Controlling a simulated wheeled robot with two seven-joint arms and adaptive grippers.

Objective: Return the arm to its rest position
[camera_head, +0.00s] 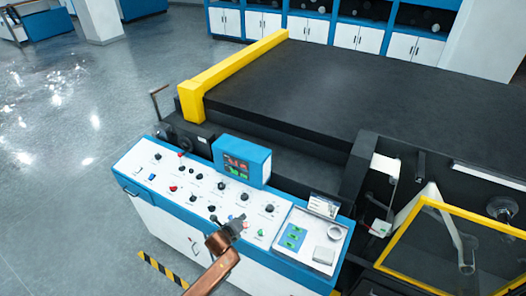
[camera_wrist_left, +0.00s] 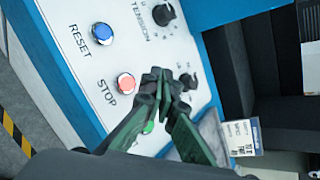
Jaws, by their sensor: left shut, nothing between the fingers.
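My left gripper (camera_head: 240,222) is over the front edge of the white control panel (camera_head: 140,160), its arm coming up from the bottom of the head view. In the left wrist view the gripper (camera_wrist_left: 166,78) is shut, with its dark fingertips together and nothing between them. The fingers are over the panel beside the red STOP button (camera_wrist_left: 126,83) and partly hide a green button (camera_wrist_left: 148,127). Whether the tips touch the panel I cannot tell. The blue RESET button (camera_wrist_left: 103,33) is clear of the fingers. My right gripper does not show.
A blue display box (camera_head: 241,160) stands up from the panel's back edge. A large black machine bed (camera_head: 330,90) with a yellow bar (camera_head: 240,68) lies behind. A yellow-framed guard (camera_head: 450,250) is at right. Open floor (camera_head: 60,120) lies to the left.

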